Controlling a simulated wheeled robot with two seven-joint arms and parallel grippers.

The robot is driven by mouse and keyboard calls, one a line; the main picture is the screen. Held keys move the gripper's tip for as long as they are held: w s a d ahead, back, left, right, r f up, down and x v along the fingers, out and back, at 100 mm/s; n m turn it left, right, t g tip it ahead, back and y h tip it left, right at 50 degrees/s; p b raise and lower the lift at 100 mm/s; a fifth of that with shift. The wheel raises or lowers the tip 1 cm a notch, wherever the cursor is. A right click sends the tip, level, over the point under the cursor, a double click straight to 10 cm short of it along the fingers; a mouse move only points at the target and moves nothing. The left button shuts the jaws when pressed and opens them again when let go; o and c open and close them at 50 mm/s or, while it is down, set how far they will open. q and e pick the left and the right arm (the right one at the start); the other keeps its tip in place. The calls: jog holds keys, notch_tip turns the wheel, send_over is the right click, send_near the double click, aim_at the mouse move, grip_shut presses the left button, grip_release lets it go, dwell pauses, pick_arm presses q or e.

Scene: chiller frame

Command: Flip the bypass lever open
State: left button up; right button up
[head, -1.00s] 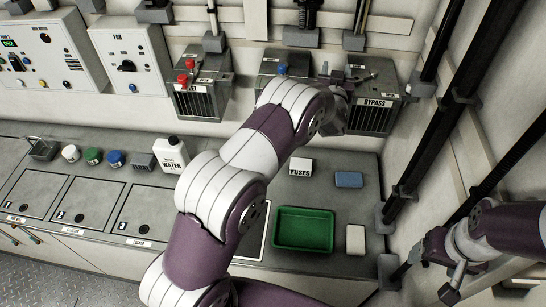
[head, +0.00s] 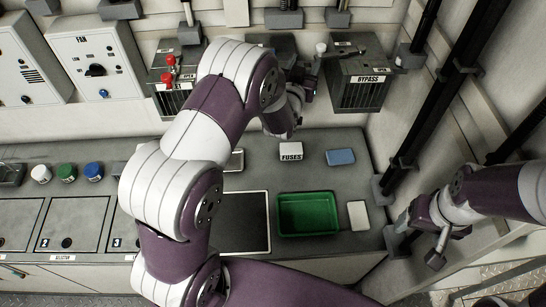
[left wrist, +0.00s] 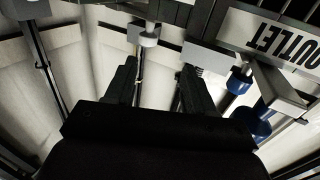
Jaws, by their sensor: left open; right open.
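The bypass box (head: 358,86) is a grey vented housing labelled BYPASS, at the upper right of the head view. A dark bar (head: 346,54) lies along its top, ending near a pale knob (head: 321,47) at the box's left edge. I cannot tell for sure whether this is the lever or how it is set. My left gripper (head: 308,78) is open and empty, just left of the box and apart from it, partly hidden by its wrist. Its open fingers (left wrist: 158,85) show in the left wrist view. My right gripper (head: 420,238) is open and empty at the lower right.
A box with red knobs (head: 172,75) stands left of the arm. An OUTLET label (left wrist: 268,38) and blue knobs (left wrist: 245,95) are close on the right in the wrist view. A green tray (head: 307,232), fuses box (head: 290,151) and blue block (head: 340,157) lie on the counter. Dark pipes (head: 440,110) rise at right.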

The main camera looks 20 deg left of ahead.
pick_arm(q)
jog(key=s+a+f+g+b, duration=0.1)
jog(key=s+f+g+b, duration=0.3)
jog(key=s+f, duration=0.3)
jog(key=s+f+g+b, duration=0.4)
jog(key=s+f+g, duration=0.3)
jog(key=s, duration=0.4)
jog(key=shift+s+a+f+g+b, duration=0.3)
jog(key=shift+s+a+b, duration=0.05)
jog(key=shift+a+b, duration=0.05)
pick_arm(e)
notch_tip(320, 180, down, 10)
jog(key=shift+r, duration=0.1)
